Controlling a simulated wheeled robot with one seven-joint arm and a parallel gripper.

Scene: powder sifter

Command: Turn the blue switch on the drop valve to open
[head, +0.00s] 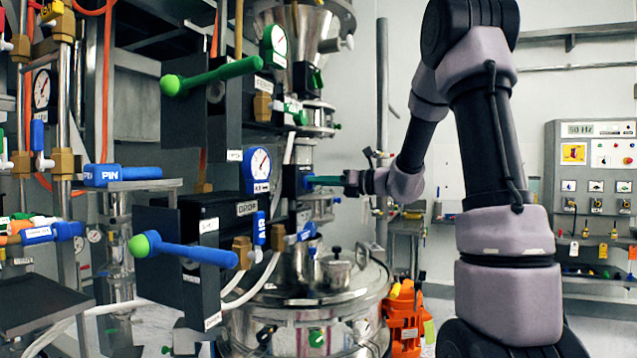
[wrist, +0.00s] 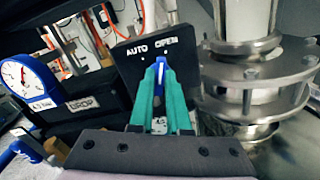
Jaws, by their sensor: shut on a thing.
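The drop valve's black switch panel (wrist: 130,72) carries the white words AUTO and OPEN in the wrist view. The blue switch (wrist: 160,72) stands out from it, below and between the two words, nearer OPEN. My gripper (wrist: 159,70), with teal fingers, is shut on the blue switch, one finger on each side. The fingers hide part of the switch. In the head view my gripper (head: 311,180) reaches in from the right to the dark panel (head: 290,181), and the switch is barely visible there.
A black box labelled DROP (wrist: 90,98) and a blue pressure gauge (wrist: 22,80) stand left of the panel. A flanged steel pipe (wrist: 255,85) is close on the right. In the head view, green-tipped (head: 210,75) and blue (head: 185,250) levers stick out at the left.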

